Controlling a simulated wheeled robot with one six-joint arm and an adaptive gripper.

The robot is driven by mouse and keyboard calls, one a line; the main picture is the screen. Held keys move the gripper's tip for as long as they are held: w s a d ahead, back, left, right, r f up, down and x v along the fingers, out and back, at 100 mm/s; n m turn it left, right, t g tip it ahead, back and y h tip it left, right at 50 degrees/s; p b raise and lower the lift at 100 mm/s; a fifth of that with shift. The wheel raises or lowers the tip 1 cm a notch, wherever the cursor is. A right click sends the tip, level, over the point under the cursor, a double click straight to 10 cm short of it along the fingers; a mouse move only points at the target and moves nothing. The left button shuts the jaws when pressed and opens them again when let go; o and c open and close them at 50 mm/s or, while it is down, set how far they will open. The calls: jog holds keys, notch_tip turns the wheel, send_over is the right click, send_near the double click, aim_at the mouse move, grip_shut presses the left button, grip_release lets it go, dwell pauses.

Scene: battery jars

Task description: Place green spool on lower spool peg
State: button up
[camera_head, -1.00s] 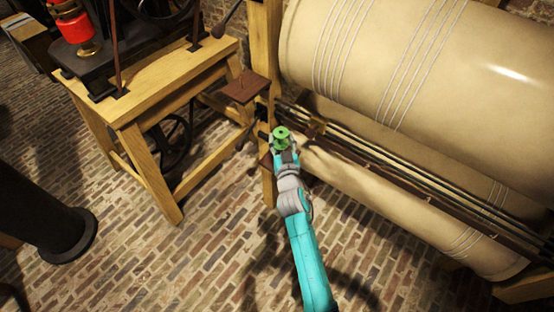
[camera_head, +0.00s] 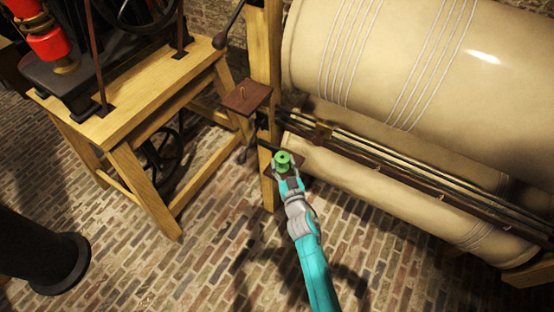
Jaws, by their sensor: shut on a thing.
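The green spool (camera_head: 283,159) is held upright in my gripper (camera_head: 286,171), which is shut on it. They are near the middle of the picture, just right of the wooden post (camera_head: 268,192). A small brown plate (camera_head: 258,103) with a thin upright peg (camera_head: 242,92) is fixed to the post, above and left of the spool, and is empty.
Large cream rollers (camera_head: 400,50) with dark rails (camera_head: 400,157) between them fill the right side. A wooden bench (camera_head: 120,115) with a machine and a red container (camera_head: 48,42) stands at the left. A black column (camera_head: 35,250) is at lower left. Brick floor lies open between.

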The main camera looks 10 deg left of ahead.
jog(key=o, duration=1)
jog(key=v, duration=1.2)
